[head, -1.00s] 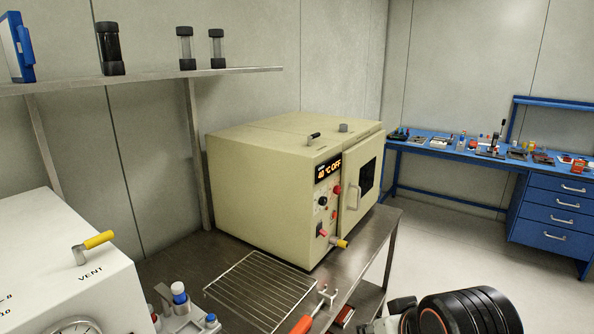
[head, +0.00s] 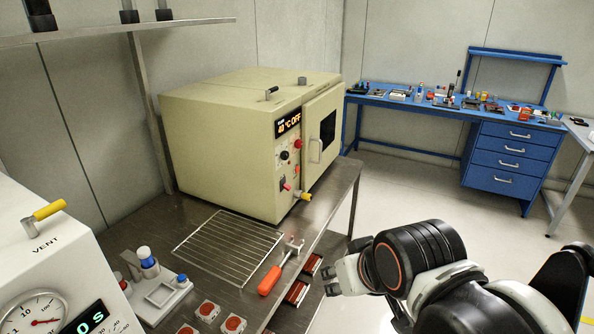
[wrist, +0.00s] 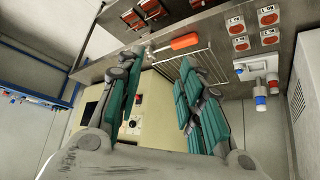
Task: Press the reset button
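A beige oven (head: 235,140) stands on a steel bench, its display (head: 288,123) reading "40 °C OFF". Its front panel carries a red button (head: 298,143), a black knob (head: 284,155), a smaller red control (head: 296,170) and a red-tipped switch (head: 287,187). No reset label is legible, so I cannot tell which is the reset button. My gripper (head: 335,277) is in front of the bench, to the right of and apart from the oven panel. In the wrist view my gripper (wrist: 163,62) has its teal fingers spread, with the oven panel (wrist: 137,112) visible between them.
A wire rack (head: 230,247) and an orange-handled tool (head: 269,280) lie on the bench. White blocks with red tops (head: 207,310) are near its front. A white vented machine (head: 40,250) stands at left. A blue workbench (head: 400,100) is behind, with open floor before it.

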